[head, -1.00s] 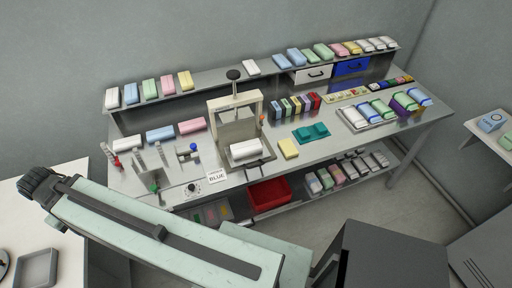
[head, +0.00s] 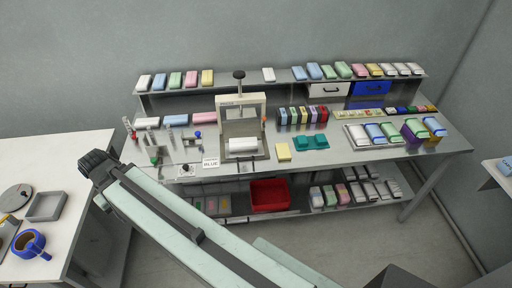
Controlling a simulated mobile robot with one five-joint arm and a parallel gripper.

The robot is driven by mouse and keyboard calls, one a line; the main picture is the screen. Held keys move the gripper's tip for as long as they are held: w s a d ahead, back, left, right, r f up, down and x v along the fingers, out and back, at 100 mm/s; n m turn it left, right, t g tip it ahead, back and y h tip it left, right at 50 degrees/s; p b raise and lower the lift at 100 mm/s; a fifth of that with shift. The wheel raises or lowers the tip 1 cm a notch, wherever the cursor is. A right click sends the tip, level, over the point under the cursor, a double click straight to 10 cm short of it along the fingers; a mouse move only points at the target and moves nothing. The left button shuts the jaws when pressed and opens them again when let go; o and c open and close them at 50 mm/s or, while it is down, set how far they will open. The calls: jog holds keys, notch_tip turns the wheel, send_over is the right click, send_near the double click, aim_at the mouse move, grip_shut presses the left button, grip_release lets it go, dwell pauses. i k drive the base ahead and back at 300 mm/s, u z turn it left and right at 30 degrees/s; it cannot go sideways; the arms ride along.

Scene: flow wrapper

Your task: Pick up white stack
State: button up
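Several white stacks are in view, and I cannot tell which one is meant. One white stack (head: 243,145) lies in the frame of the wrapper (head: 240,101) at mid-bench. Another white stack (head: 147,122) lies on the bench at the left. Others are a white stack (head: 144,82) at the left end of the upper shelf, a lone white stack (head: 268,74) at its middle, and a white stack (head: 357,133) in a tray at the right. My arm crosses the lower left, its dark joint left of the bench. My gripper's fingers are not visible.
The steel bench (head: 325,165) has a red bin (head: 269,195) below. A yellow stack (head: 283,152) and a teal holder (head: 312,143) stand right of the wrapper. A white table at left holds a grey tray (head: 46,207) and a blue mug (head: 29,244). Floor shows in front.

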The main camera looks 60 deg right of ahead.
aim_at(246, 144)
jog(key=u, duration=0.15)
jog(key=i, duration=0.95)
jog(key=z, duration=0.1)
